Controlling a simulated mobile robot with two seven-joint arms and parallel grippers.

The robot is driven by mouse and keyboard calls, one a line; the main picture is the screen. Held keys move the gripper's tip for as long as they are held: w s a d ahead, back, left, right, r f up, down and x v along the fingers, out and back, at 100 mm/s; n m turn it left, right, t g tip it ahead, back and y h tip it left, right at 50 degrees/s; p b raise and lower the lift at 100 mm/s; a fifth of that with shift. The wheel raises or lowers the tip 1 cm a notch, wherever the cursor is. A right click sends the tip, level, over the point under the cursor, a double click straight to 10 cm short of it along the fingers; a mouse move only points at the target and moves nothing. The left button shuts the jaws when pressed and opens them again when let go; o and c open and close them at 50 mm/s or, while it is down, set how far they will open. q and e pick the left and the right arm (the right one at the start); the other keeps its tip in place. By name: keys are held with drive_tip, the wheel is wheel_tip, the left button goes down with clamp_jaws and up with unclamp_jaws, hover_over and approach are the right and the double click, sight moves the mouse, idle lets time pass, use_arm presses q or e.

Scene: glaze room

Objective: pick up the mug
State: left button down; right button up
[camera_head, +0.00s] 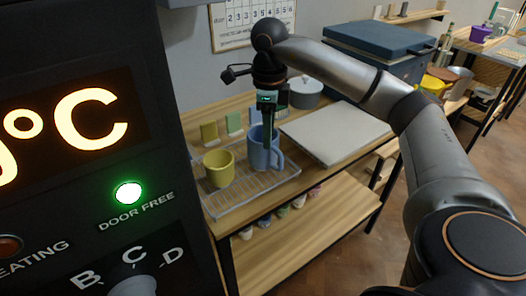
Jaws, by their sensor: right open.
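A blue mug (261,161) stands upright on a wire rack (244,194), with its handle toward the right. A yellow mug (219,173) stands to its left on the same rack. My right gripper (269,140) points down at the blue mug from above, with its dark fingers overlapping the mug's rim in the picture. The gripper is open. Whether a finger is inside the mug or touches it, I cannot tell. My left gripper is not in view.
A pale flat slab (335,132) lies right of the rack on the wooden table. A dark control panel (90,150) fills the left. Small cups (283,210) sit on the lower shelf.

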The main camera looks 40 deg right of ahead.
sight(264, 169)
wheel_tip(264, 169, down, 2)
drive_tip(key=shift+f, duration=0.25)
drive_tip(key=f, duration=0.2)
drive_tip(key=a+f, duration=0.1)
drive_tip(key=f, duration=0.1)
drive_tip(key=shift+w+f, duration=0.2)
drive_tip(key=shift+f, duration=0.6)
clamp_jaws()
idle(0.6)
